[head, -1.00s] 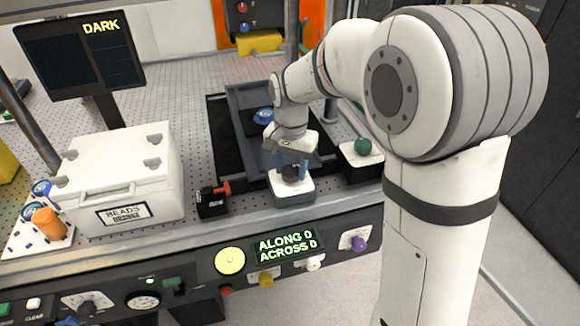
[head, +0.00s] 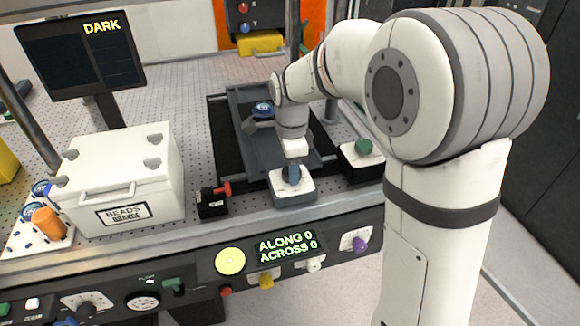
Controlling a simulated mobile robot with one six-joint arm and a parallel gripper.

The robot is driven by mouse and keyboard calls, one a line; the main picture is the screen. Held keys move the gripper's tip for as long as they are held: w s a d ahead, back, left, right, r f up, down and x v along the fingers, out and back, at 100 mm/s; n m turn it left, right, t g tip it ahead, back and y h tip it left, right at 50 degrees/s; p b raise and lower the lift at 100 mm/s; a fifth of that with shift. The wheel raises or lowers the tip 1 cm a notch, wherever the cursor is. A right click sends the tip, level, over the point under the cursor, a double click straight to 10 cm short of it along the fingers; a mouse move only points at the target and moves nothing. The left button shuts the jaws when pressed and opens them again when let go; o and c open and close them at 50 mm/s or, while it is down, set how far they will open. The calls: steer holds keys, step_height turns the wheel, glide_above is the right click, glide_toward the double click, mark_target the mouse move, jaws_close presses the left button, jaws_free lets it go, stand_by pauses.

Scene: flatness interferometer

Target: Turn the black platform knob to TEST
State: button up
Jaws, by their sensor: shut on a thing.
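The black platform knob (head: 286,174) sits on a small box (head: 294,196) with a white top and grey sides, near the table's front edge. No TEST lettering is readable on the box.
A small black block with a red lever (head: 212,201) stands left of the box, and a box with a green knob (head: 363,147) right. A dark grey tray (head: 240,130) lies behind. A white case (head: 120,180) stands further left. The monitor (head: 80,55) reads DARK.

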steer(key=m, duration=1.1)
steer(key=shift+m, duration=1.7)
steer(key=o, duration=1)
steer(key=shift+w, duration=0.1)
step_height(320, 180, up, 8)
steer(key=shift+f, duration=0.1)
